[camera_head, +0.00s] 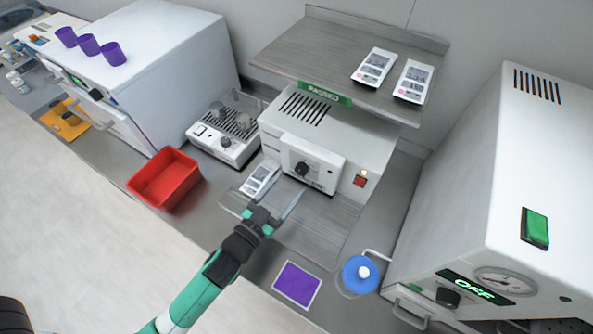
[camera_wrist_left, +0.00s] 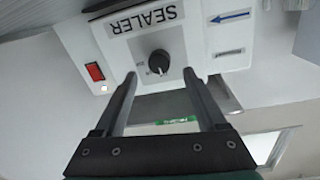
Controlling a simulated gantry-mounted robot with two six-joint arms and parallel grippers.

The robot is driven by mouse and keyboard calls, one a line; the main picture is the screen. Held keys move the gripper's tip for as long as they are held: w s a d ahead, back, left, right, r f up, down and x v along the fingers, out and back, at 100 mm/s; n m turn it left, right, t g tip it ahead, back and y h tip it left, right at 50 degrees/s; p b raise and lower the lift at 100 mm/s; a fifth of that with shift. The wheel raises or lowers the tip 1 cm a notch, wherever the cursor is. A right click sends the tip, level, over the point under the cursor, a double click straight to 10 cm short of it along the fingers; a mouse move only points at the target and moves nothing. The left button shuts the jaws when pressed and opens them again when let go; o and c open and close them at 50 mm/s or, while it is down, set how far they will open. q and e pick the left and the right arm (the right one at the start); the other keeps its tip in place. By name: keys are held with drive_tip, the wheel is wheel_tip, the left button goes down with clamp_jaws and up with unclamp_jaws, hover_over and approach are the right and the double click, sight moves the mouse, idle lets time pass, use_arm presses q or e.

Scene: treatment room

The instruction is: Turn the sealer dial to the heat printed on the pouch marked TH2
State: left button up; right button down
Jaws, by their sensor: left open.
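The sealer (camera_head: 330,148) is a white box under the metal shelf. Its black dial (camera_head: 302,169) sits on the front panel, and the dial also shows in the left wrist view (camera_wrist_left: 158,61) below the word SEALER. My left gripper (camera_head: 273,205) is open and empty in front of the sealer, apart from the dial; in the left wrist view its fingers (camera_wrist_left: 163,85) point toward the dial. A white printed pouch (camera_head: 261,178) lies left of the sealer's front. Two more pouches (camera_head: 374,67) (camera_head: 413,81) lie on the shelf. Their print is too small to read. My right gripper is not in view.
A metal shelf (camera_head: 300,40) with a green PASSED label overhangs the sealer. A red bin (camera_head: 164,181) and a small grey-topped device (camera_head: 224,130) are at left. A blue-lidded container (camera_head: 360,275), a purple mat (camera_head: 297,284) and a large white machine (camera_head: 500,180) are at right.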

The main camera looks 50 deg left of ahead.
sight(299, 172)
use_arm(q)
drive_tip(key=x, duration=0.4)
drive_tip(key=shift+w, duration=0.2)
clamp_jaws()
